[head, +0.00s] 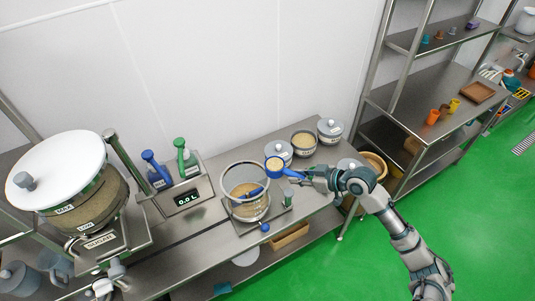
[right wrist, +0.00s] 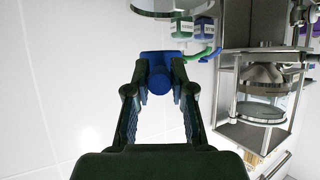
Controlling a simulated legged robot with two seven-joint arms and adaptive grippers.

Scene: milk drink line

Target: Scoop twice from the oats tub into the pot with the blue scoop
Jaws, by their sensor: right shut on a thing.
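My right gripper (head: 308,177) is shut on the handle of the blue scoop (head: 275,164). The scoop's bowl faces up, looks filled with tan oats, and is just right of the pot's upper rim. In the right wrist view the blue handle (right wrist: 158,72) sits between the fingertips. The pot (head: 245,205) is a clear-walled vessel with tan content and a blue piece inside. An open tub with tan content, seemingly the oats tub (head: 304,151), stands behind my gripper. My left gripper is not in view.
Lidded tubs (head: 329,131) (head: 279,148) stand by the open tub. A large hopper (head: 90,205) is at left, and blue (head: 157,175) and green (head: 185,160) dispensers stand behind a display (head: 187,199). A shelf rack (head: 440,95) is at right. Green floor is clear.

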